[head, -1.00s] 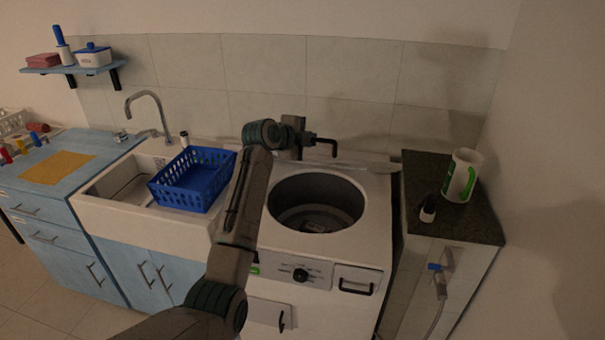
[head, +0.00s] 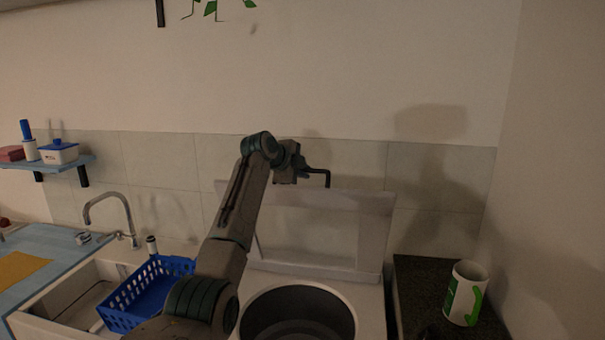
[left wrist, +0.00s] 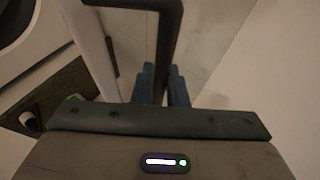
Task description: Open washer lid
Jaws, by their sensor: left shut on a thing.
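The white washer (head: 372,305) stands in the lower middle of the head view, its round drum opening (head: 298,312) uncovered. Its pale lid (head: 322,228) stands raised at the back, near the tiled wall. A black handle (head: 326,177) shows at the lid's top edge. My left gripper (head: 298,178) is at this handle. In the left wrist view the blue fingertips (left wrist: 165,88) are shut around the black handle (left wrist: 168,45). The fingers are too dark and small in the head view to make out. My right gripper is not in view.
A blue basket (head: 150,290) sits over the sink at left, beside a curved faucet (head: 118,205). A white and green mug (head: 465,292) stands on the dark counter (head: 425,275) at right. A shelf (head: 75,165) hangs at far left. The tiled wall is close behind the lid.

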